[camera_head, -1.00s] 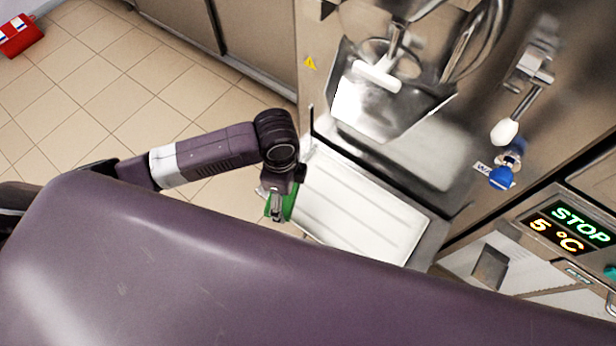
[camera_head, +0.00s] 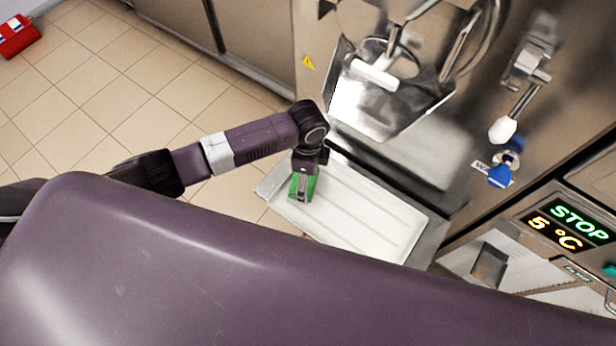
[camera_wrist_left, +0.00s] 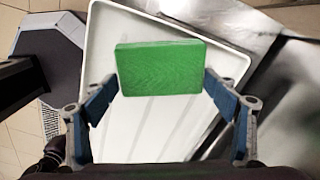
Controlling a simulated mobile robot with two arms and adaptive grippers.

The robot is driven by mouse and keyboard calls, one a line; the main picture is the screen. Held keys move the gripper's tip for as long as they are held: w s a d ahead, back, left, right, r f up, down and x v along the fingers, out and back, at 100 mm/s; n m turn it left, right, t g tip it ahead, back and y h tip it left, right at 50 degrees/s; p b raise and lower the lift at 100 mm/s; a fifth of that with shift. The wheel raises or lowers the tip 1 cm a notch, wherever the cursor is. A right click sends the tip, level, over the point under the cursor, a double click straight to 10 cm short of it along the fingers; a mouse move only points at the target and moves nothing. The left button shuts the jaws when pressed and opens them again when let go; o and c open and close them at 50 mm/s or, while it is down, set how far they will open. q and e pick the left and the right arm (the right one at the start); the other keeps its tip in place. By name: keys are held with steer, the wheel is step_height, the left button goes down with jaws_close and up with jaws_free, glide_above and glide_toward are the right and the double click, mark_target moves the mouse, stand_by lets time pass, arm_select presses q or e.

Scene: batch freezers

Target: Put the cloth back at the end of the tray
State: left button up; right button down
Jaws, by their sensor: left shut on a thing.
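The cloth (camera_head: 309,186) is a green rectangular block-like piece. My left gripper (camera_head: 303,192) is shut on it, over the left end of the white tray (camera_head: 352,217). In the left wrist view the cloth (camera_wrist_left: 160,68) sits between the two blue-padded fingers of the left gripper (camera_wrist_left: 162,88), with the white tray (camera_wrist_left: 105,35) behind and below it. I cannot tell whether the cloth touches the tray. My right gripper is not in view.
A steel hopper or chute (camera_head: 385,100) of the freezer hangs beyond the tray. A white-knobbed lever (camera_head: 503,130) and a blue knob (camera_head: 500,177) are at the right. A lit display (camera_head: 568,228) reads STOP and 5 °C. The tray's ribbed surface to the right of the cloth is clear.

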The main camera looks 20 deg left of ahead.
arm_select(q)
steer(key=shift+f, duration=0.15)
steer(key=shift+f, duration=0.25)
steer(key=o, duration=1.1)
step_height(320, 180, up, 8)
steer(key=shift+r, duration=0.15)
